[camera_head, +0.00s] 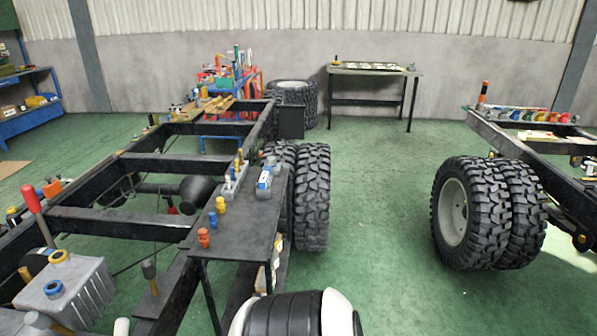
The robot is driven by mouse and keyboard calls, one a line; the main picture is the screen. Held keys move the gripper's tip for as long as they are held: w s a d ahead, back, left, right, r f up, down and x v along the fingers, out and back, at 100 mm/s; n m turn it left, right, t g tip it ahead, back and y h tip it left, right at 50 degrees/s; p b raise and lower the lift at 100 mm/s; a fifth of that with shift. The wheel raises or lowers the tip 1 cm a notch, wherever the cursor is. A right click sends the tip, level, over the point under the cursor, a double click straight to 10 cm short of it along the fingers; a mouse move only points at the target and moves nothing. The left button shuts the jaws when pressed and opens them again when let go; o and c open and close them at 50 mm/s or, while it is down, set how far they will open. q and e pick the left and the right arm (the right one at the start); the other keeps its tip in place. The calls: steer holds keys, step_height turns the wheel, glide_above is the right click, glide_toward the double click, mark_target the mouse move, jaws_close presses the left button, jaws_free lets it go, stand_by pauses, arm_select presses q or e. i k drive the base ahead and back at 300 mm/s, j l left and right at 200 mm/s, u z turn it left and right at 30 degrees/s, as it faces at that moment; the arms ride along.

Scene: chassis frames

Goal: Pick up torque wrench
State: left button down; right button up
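I cannot make out the torque wrench for certain; the small tools here are too small to tell apart. A narrow black table (232,236) beside the left chassis frame bears several small items. Among them are an orange piece (203,238), a yellow piece (220,205) and a blue and white item (264,184). A red-handled lever (33,200) stands upright at the far left near a grey metal housing (62,292). Neither of my grippers is in view.
The left chassis frame (120,160) fills the left side, with large tyres (312,195) beside the table. A second frame with tyres (487,213) stands at right. A workbench (374,72) stands by the back wall. The green floor (385,200) between the frames is clear.

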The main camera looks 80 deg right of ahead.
mark_target(271, 159)
steer(key=z, duration=2.55)
steer(key=u, duration=3.5)
steer(key=z, duration=3.5)
